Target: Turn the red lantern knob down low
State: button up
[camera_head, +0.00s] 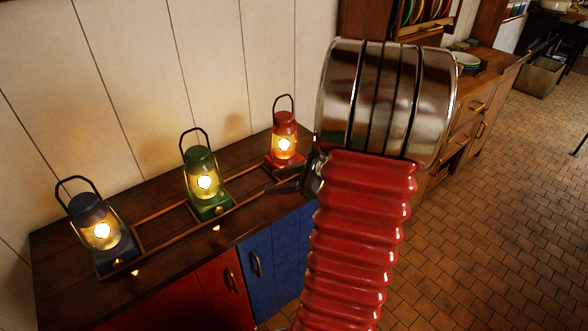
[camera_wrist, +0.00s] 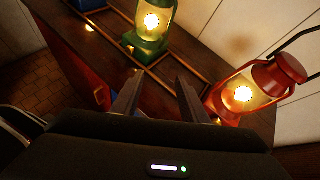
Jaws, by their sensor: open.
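The red lantern (camera_head: 285,128) stands lit at the right end of the wooden counter, beside the wall. It also shows lit at the right of the wrist view (camera_wrist: 256,92). I cannot make out its knob; it may be hidden by my gripper. My gripper (camera_head: 287,187) is in front of the red lantern's base, over the front part of the counter. In the wrist view my gripper (camera_wrist: 157,92) has its two fingers spread apart with nothing between them. The fingertips point across the counter, with the red lantern to their right.
A lit green lantern (camera_head: 201,172) and a lit blue lantern (camera_head: 96,222) stand to the left. A wooden rail frame (camera_head: 160,215) runs around the lantern bases. Small brass pieces (camera_head: 217,228) sit along the counter's front. The tiled floor (camera_head: 500,220) is clear at right.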

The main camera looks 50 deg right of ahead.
jog(key=s+d+f+m+t+h, duration=0.1)
jog(key=s+d+f+m+h, duration=0.1)
jog(key=s+d+m, duration=0.2)
jog(key=s+d+f+m+t+h, duration=0.1)
jog(key=s+d+f+m+h, duration=0.2)
jog(key=d, duration=0.7)
jog(key=shift+s+d+m, duration=0.35)
jog(key=shift+s+m, duration=0.4)
jog(key=shift+m, duration=0.15)
jog(key=shift+w+f, duration=0.1)
jog(key=x, duration=1.3)
jog(key=shift+w+f, duration=0.1)
jog(key=shift+w, duration=0.2)
